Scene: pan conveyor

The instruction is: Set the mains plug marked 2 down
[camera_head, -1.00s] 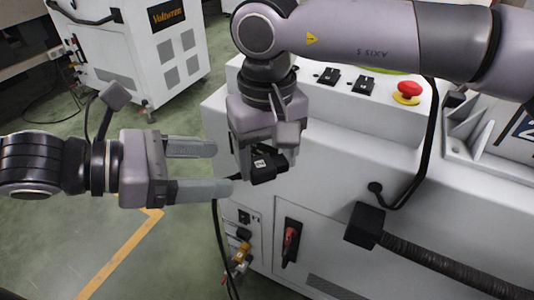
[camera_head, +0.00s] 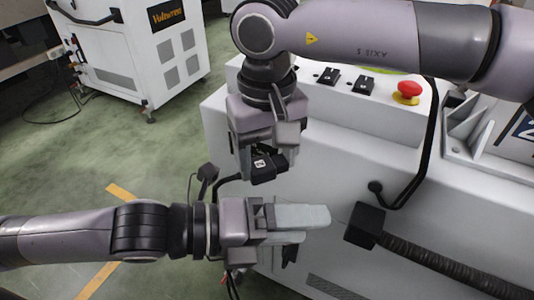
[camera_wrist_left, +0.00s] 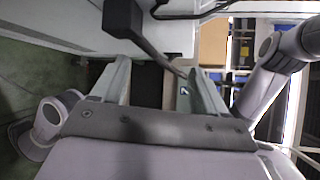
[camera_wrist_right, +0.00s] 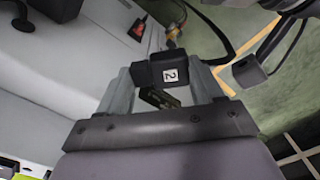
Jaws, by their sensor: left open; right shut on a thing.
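The mains plug (camera_head: 264,167) is black with a white label marked 2. It is between the fingers of my right gripper (camera_head: 268,160), held in the air in front of the white machine. In the right wrist view the plug (camera_wrist_right: 172,73) sits between both fingertips, its label facing the camera. A black cord runs left and down from it in the head view, then goes behind my left arm. My left gripper (camera_head: 316,226) is open and empty, below and right of the plug, apart from it. Its fingers also show empty in the left wrist view (camera_wrist_left: 157,80).
The white machine (camera_head: 330,180) carries black switches (camera_head: 345,80) and a red stop button (camera_head: 408,90) on top. A black box (camera_head: 366,225) with a ribbed hose stands out from its front. Another white cabinet (camera_head: 150,50) is at the back left. Green floor is open at left.

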